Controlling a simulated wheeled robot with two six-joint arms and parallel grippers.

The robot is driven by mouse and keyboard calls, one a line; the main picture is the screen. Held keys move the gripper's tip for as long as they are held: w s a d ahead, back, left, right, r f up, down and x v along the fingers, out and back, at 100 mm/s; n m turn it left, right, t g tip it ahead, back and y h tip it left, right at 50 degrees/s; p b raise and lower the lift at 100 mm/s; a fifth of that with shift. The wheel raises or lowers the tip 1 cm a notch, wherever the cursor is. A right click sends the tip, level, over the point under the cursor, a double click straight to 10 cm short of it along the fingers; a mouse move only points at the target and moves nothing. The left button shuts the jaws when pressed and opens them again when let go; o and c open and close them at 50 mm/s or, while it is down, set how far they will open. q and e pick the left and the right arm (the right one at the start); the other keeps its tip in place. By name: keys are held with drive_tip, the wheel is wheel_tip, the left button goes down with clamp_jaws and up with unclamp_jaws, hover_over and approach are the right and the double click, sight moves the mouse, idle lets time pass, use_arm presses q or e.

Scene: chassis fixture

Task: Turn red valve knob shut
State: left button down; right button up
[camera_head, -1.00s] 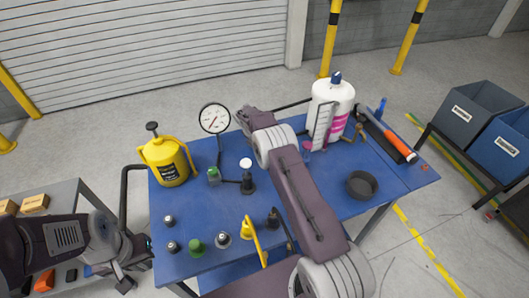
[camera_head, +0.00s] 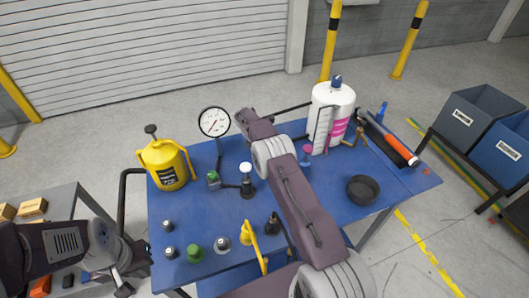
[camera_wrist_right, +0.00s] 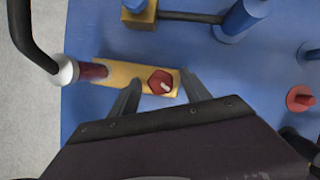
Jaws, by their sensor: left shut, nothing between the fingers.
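The red valve knob (camera_wrist_right: 160,82) is a small hexagonal knob with a pale mark, on a yellow-brass bar in the right wrist view. My right gripper (camera_wrist_right: 159,90) has its two fingers apart, one on each side of the knob, with visible gaps to it. Whether the fingertips are level with the knob or above it I cannot tell. In the head view my right arm (camera_head: 290,190) reaches across the table and hides the knob. My left gripper (camera_head: 122,285) is shut and empty, low at the left, off the table's left edge.
The blue table (camera_head: 200,205) holds a pressure gauge (camera_head: 214,122), a yellow can (camera_head: 165,165), a white bottle (camera_head: 331,105), a black dish (camera_head: 362,189) and several small parts. A black tube (camera_wrist_right: 32,40) and another red knob (camera_wrist_right: 300,98) show in the wrist view.

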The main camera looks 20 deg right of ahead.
drive_tip(key=b+v, duration=0.1)
drive_tip(key=v, duration=0.8)
